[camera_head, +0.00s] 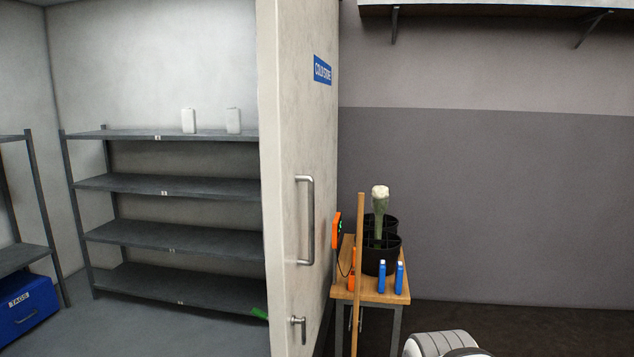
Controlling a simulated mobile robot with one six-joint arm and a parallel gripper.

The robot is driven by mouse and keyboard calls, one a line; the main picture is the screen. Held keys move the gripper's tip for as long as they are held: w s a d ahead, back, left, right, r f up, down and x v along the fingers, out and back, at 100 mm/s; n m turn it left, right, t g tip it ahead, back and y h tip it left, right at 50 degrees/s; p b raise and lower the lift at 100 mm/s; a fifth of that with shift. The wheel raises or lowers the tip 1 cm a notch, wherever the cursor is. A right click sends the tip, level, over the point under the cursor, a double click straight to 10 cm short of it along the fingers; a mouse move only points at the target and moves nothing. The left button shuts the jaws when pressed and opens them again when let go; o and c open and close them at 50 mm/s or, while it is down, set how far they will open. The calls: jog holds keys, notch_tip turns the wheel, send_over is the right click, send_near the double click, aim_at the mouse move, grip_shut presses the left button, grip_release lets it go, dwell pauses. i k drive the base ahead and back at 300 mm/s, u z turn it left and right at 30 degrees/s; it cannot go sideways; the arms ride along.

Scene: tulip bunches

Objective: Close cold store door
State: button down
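The cold store door (305,130) is a tall pale slab in the middle of the view. It stands open, seen at a steep angle, with its near edge towards me. A blue COLD STORE sign (322,70) is on its face. A long vertical metal handle (311,220) sits below the sign, and a small lever (298,328) is near the bottom of the view. Nothing touches either one. A white and grey rounded part of my arm shows at the bottom right. My gripper's fingers are not in view.
Left of the door, the store room holds grey shelves (165,187) with two white containers on top, and a blue box (27,312). Right of the door, a small wooden table (372,293) holds black pots, blue items and an orange device. A wooden pole (359,270) stands before it.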

aim_at(297, 61)
jog(key=z, duration=0.3)
jog(key=i, duration=1.5)
jog(key=u, duration=0.45)
